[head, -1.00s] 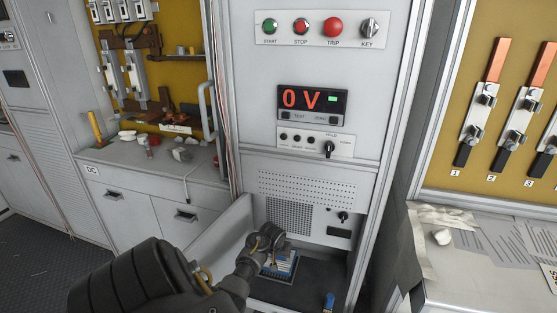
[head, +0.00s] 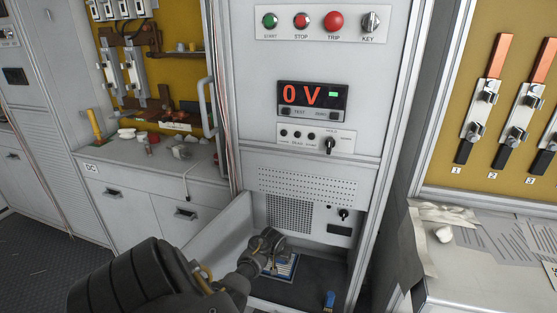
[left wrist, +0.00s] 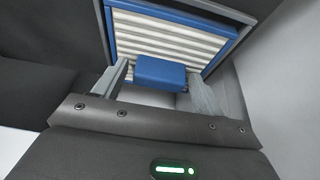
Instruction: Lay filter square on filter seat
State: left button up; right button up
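The filter square (head: 284,267) has a blue frame and white pleats. It is low in the open bay of the grey cabinet, partly hidden by my left gripper (head: 268,254). In the left wrist view the filter square (left wrist: 175,38) fills the top, with its blue grip tab (left wrist: 160,72) between the two fingers of my left gripper (left wrist: 160,82). The fingers appear to touch both sides of the tab. Grey edging shows beside the filter; the seat is mostly hidden, and I cannot tell whether the filter rests on it. My right gripper is not in view.
The bay has a dark floor (head: 305,292) and a light side wall (head: 225,240). A small blue-topped item (head: 329,300) stands at its front right. A perforated panel (head: 307,187) is above. A cluttered counter (head: 110,160) is left, a bench with papers (head: 480,250) right.

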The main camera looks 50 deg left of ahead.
pick_arm(q)
jog(key=shift+o, duration=0.3)
jog(key=shift+r, duration=0.15)
jog(key=shift+d+r, duration=0.1)
jog(key=shift+r, duration=0.25)
jog(key=p+v, duration=0.2)
jog(key=v, duration=0.3)
jog(key=p+v, duration=0.2)
jog(key=v, duration=0.4)
jog(key=shift+s, duration=0.15)
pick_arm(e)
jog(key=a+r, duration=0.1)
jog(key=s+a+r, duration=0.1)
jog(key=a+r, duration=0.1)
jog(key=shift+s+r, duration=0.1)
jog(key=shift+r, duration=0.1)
pick_arm(q)
jog(key=shift+d+r, duration=0.1)
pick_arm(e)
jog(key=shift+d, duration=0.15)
